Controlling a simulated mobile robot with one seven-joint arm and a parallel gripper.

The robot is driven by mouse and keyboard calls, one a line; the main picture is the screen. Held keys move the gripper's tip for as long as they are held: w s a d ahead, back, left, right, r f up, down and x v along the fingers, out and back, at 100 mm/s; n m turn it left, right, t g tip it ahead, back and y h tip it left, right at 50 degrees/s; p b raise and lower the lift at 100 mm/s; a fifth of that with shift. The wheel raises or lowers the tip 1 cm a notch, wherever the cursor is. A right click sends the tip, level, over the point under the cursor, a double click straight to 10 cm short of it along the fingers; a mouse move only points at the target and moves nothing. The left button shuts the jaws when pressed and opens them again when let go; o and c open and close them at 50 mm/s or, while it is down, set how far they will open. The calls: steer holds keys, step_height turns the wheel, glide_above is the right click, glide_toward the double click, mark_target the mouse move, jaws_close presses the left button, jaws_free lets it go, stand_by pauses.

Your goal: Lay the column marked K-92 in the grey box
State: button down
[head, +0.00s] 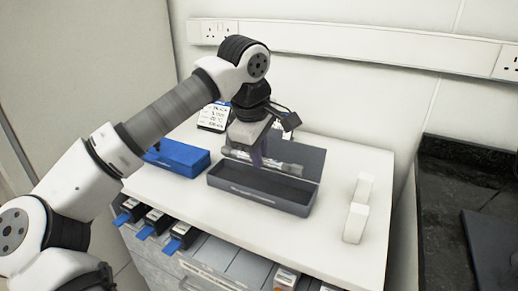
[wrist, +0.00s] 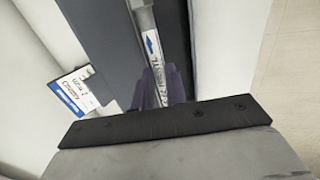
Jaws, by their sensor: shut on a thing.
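My gripper (head: 257,160) is shut on a slim clear column (head: 288,167) with a white label. The column lies roughly level, along the length of the open grey box (head: 258,196), in front of its raised lid. I cannot tell whether it touches the box. In the wrist view the column (wrist: 149,42) runs away from the purple fingers (wrist: 163,86), with the grey box (wrist: 96,40) around it. Its label shows a blue arrow and small lettering that I cannot read for sure. The gripper hides the column's middle in the head view.
A blue box (head: 179,157) stands left of the grey box. A printed white card (head: 213,117) stands behind, near the wall. White blocks (head: 356,222) stand on the right. Black holders with blue tabs (head: 178,240) sit below the worktop's front edge. The worktop between box and blocks is clear.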

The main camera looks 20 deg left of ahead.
mark_target(261, 187)
steer(key=shift+f+b, duration=1.7)
steer(key=shift+f, duration=0.95)
steer(key=shift+f+b, duration=0.4)
steer(key=shift+f, duration=0.15)
steer(key=c, duration=1.3)
jaws_free()
steer(key=shift+c, duration=0.2)
